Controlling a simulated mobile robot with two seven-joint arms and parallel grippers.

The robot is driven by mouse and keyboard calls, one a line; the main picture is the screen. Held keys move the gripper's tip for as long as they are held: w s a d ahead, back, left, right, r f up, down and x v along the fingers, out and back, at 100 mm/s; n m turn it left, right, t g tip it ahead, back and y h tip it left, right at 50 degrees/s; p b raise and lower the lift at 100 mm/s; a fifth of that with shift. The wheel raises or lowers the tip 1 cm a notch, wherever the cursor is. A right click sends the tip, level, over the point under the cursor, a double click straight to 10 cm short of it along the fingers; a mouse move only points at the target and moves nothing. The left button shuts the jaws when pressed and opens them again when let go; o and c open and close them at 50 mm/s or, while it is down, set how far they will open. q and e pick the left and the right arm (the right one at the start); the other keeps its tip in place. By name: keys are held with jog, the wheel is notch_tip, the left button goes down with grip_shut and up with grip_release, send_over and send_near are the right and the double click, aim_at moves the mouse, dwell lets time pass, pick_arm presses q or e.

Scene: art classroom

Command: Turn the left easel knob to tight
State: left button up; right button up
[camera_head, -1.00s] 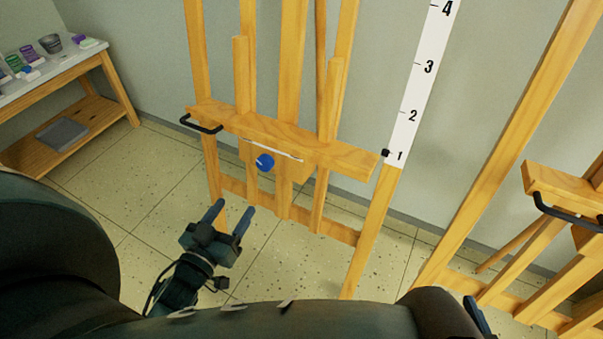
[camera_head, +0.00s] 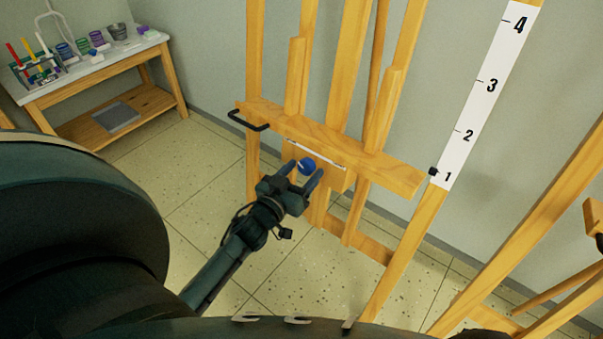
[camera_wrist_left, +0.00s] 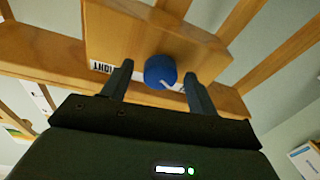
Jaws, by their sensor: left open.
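The blue knob (camera_head: 307,166) sits on the front of the left easel's wooden block, below the tray (camera_head: 330,145). In the left wrist view the knob (camera_wrist_left: 160,71) carries a pale pointer mark toward the lower right. A white label (camera_wrist_left: 104,67) with dark lettering shows beside it, partly hidden. My left gripper (camera_head: 302,175) is open, with one finger on each side of the knob. In the left wrist view both fingers (camera_wrist_left: 157,80) stand apart from the knob, with gaps on both sides. My right gripper is not in view.
A black handle (camera_head: 248,122) sticks out at the tray's left end. A white scale strip (camera_head: 480,100) marked 1 to 4 runs up the right upright. A side table (camera_head: 95,75) with art supplies stands at the left. A second easel (camera_head: 535,225) is at the right.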

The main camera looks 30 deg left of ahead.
pick_arm(q)
jog(key=shift+w, duration=0.1)
jog(key=c, duration=1)
